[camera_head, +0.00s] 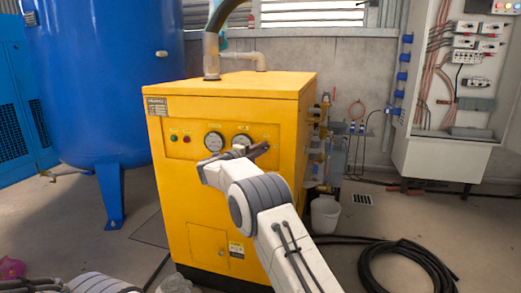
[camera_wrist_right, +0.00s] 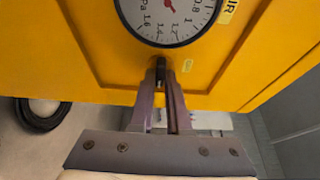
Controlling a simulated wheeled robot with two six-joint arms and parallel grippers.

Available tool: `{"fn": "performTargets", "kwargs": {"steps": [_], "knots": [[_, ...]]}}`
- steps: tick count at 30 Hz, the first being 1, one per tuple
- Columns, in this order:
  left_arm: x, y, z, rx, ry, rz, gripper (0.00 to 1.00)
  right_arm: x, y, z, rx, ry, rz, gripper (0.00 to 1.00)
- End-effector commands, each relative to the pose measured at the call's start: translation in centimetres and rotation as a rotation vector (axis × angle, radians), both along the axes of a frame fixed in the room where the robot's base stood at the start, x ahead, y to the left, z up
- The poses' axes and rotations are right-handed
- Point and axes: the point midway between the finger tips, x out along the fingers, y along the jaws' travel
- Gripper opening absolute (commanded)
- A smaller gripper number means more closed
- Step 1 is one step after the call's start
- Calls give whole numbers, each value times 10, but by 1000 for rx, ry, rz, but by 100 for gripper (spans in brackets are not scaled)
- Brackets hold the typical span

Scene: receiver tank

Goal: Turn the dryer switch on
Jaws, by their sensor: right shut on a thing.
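The dryer is a yellow cabinet (camera_head: 205,205) in the middle of the head view. My right gripper (camera_head: 258,150) is at the panel, just below and right of the right gauge (camera_head: 242,140). In the right wrist view, the fingertips of my right gripper (camera_wrist_right: 162,72) are shut on a small dark switch (camera_wrist_right: 161,64) below the gauge (camera_wrist_right: 170,12). The fingers hide most of the switch, so its position cannot be told. Part of my left arm shows at the bottom left; its gripper is out of view.
A blue tank (camera_head: 95,80) stands at the left. A metal pipe (camera_head: 211,55) rises from the dryer's top. Valves and piping, a white bucket (camera_head: 325,214), an open electrical cabinet (camera_head: 440,158) and a coiled black hose (camera_head: 405,245) are at the right.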

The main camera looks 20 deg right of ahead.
Motion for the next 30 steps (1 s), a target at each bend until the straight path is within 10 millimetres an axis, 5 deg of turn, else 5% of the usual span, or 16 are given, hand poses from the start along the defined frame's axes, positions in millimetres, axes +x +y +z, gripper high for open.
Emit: {"fn": "performTargets", "kwargs": {"steps": [7,8,9,10,22,30], "knots": [[0,0,0,0,0,0,30,0,1,0,2,-1,3,0],[0,0,0,0,0,0,30,0,1,0,2,-1,3,26],[0,0,0,0,0,0,30,0,1,0,2,-1,2,42],[0,0,0,0,0,0,30,0,1,0,2,-1,2,45],[0,0,1,0,0,0,30,-4,7,0,0,1,1,45],[0,0,9,0,0,0,30,-31,49,2,-1,2,5,45]]}}
